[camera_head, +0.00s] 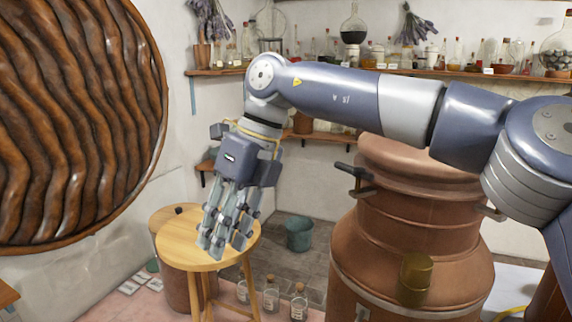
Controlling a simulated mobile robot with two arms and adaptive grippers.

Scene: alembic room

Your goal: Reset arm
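My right arm comes in from the right edge and reaches across the view. Its gripper (228,242) hangs with the fingers pointing down, in front of and above a round wooden stool (178,242). The fingers are extended with gaps between them, and nothing is held. Whether the fingertips touch the stool is hard to tell, but they seem apart from it. My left arm and gripper are not in view.
A large copper vessel (400,235) stands under my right arm. A big ribbed brown disc (75,120) fills the left. A shelf of glassware (440,72) runs behind. Bottles (271,296) and a teal bucket (299,234) stand on the floor.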

